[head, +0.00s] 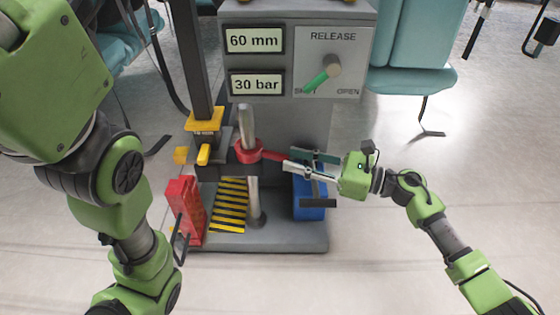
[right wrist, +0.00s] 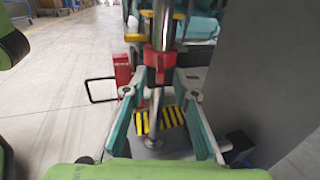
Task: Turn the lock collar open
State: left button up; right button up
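The red lock collar (head: 248,151) sits around an upright metal post (head: 246,118) on the grey machine. Its short red handle (head: 275,156) points right, towards my right gripper (head: 289,160). In the right wrist view the collar (right wrist: 160,60) is ahead, between the fingertips in the picture. My right gripper (right wrist: 158,92) is open, its fingers spread on either side of the handle's line. I cannot tell whether either finger touches the handle. My left arm comes down the left side of the head view, and its gripper is out of the picture.
A panel (head: 340,65) marked RELEASE has a green lever pointing towards SHUT. A red block (head: 185,205) with a black loop handle, a striped plate (head: 231,200) and a blue box (head: 310,208) are on the base. A yellow-collared black column (head: 203,120) stands left of the collar.

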aim_at(280, 154)
jog(key=shift+b+x, duration=0.65)
jog(key=shift+x, duration=1.75)
grip_shut()
